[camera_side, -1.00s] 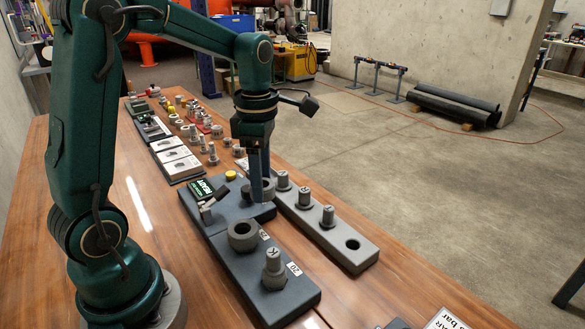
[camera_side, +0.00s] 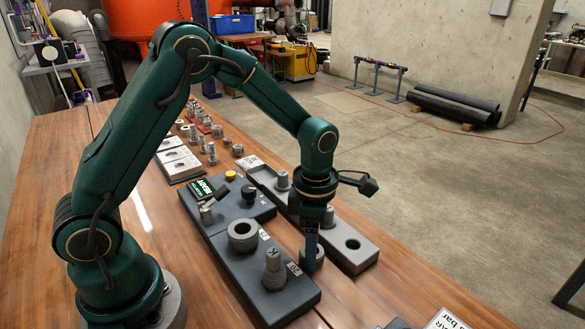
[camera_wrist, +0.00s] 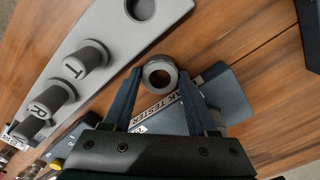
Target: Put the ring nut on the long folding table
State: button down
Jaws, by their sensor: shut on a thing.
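My gripper (camera_side: 312,254) is shut on the grey ring nut (camera_side: 316,261). In the wrist view, the nut's round opening (camera_wrist: 160,75) shows between the two dark fingers, gripped at its sides. The long wooden table (camera_side: 215,292) stretches under everything. In the side view, the nut appears over the strip between the dark leak tester and the grey rail. I cannot tell how high it is above the wood. In the wrist view, the nut overlaps the tester's edge.
The dark tester (camera_side: 228,260) carries another thick ring (camera_side: 243,236) and an upright plug (camera_side: 274,270) close to my gripper. The grey rail (camera_side: 352,260) holds upright plugs and has an open hole. Bare wood lies near the tester's front end.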

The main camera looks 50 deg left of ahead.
jog(key=shift+f, duration=0.15)
jog(key=shift+c, duration=2.3)
grip_release()
notch_tip(320, 180, up, 12)
jog(key=s+a+r+m+t, duration=0.1)
jog(key=s+m+t, duration=0.1)
jog(key=s+m, duration=0.5)
jog(key=s+a+r+m+t, duration=0.1)
jog(key=s+m+t, duration=0.2)
jog(key=m, duration=1.7)
jog(key=shift+s+r+t, duration=0.3)
jog(key=shift+s+r, duration=0.1)
jog(key=shift+s, duration=1.45)
